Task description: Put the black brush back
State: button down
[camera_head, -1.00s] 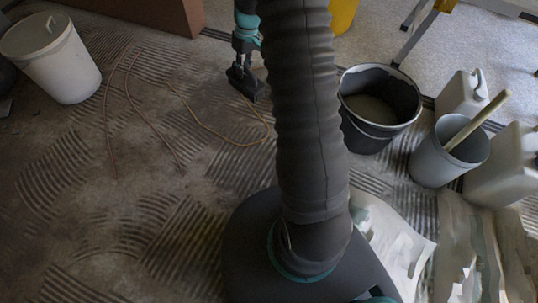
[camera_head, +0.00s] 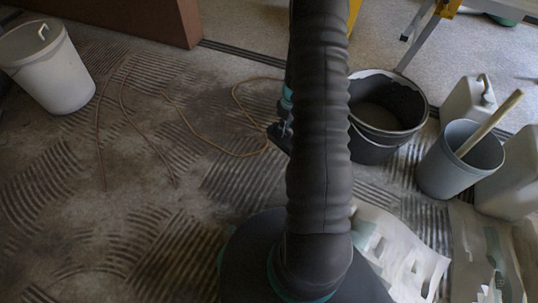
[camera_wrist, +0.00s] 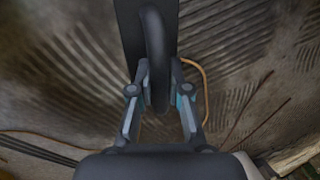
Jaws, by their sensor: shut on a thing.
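My gripper (camera_wrist: 158,92) is shut on the curved black handle of the black brush (camera_wrist: 156,45) in the wrist view. The brush's dark flat body extends past the top edge of that view, so its far end is hidden. In the head view my arm covers most of the gripper.
A black bucket (camera_head: 372,153) stands just right of my arm. A grey bucket (camera_head: 441,176) with a wooden stick and pale canisters (camera_head: 515,180) stand further right. A white lidded bucket (camera_head: 60,80) is far left. A thin cable (camera_head: 190,128) crosses the ridged floor; crumpled sheeting (camera_head: 405,262) lies front right.

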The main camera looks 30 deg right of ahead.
jog(key=shift+s+a+f+b, duration=0.2)
jog(key=shift+a+f, duration=0.95)
jog(key=shift+f, duration=0.2)
jog(key=shift+s+a+f+b, duration=0.2)
jog(key=shift+a+f+b, duration=0.05)
jog(key=shift+a+f, duration=1.05)
jog(key=shift+s+a+f+b, duration=0.2)
jog(key=shift+a+f, duration=0.85)
jog(key=shift+f, duration=0.4)
jog(key=shift+f, duration=0.2)
jog(key=c, duration=1.1)
grip_release()
